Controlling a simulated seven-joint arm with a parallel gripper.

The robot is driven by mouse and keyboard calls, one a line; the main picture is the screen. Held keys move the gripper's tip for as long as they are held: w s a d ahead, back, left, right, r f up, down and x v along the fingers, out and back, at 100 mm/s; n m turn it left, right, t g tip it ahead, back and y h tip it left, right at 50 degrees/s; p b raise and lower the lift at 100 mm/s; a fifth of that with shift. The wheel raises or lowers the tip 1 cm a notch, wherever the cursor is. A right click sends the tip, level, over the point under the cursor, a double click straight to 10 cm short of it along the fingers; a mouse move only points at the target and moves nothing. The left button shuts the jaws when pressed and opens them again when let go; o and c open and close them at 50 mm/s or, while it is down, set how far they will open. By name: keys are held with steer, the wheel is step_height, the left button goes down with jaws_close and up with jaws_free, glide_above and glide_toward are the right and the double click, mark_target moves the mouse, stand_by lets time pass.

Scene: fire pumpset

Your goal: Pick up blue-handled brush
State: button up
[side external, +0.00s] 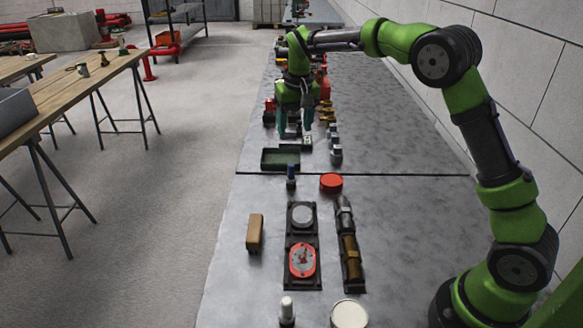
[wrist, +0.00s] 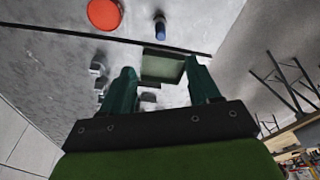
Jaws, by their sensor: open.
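A small upright item with a blue top (side external: 291,171) and a dark lower part stands on the grey bench, just in front of the green tray. It looks like the blue-handled brush, but its bristles cannot be made out. In the wrist view, the blue item (wrist: 160,29) is near the top, beyond the tray. My gripper (side external: 294,136) is open, pointing down behind the tray. In the wrist view its two dark green fingers (wrist: 160,68) are apart with nothing held between them.
The dark green tray (side external: 268,165) lies between my gripper and the blue item. A red disc (side external: 331,183) lies to the item's right. Small grey fittings (side external: 335,150) stand right of the tray. A tan block (side external: 255,232) lies nearer the camera.

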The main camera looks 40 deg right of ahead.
mark_target(291, 165)
steer(key=f, duration=0.7)
steer(key=w+f, duration=0.1)
steer(key=f, duration=0.2)
steer(key=shift+d+f, duration=0.25)
steer(key=shift+f, duration=0.15)
steer(key=shift+w+d+f, duration=0.1)
steer(key=shift+w+f, duration=0.1)
steer(key=shift+f, duration=0.8)
steer(key=shift+w+a+f, duration=0.1)
steer(key=shift+w+f, duration=0.15)
steer(key=shift+f, duration=0.7)
steer(key=shift+w+d+f, duration=0.1)
steer(key=shift+w+f, duration=0.1)
steer(key=shift+f, duration=0.8)
jaws_close()
step_height(291, 165, up, 10)
steer(key=shift+r, duration=0.1)
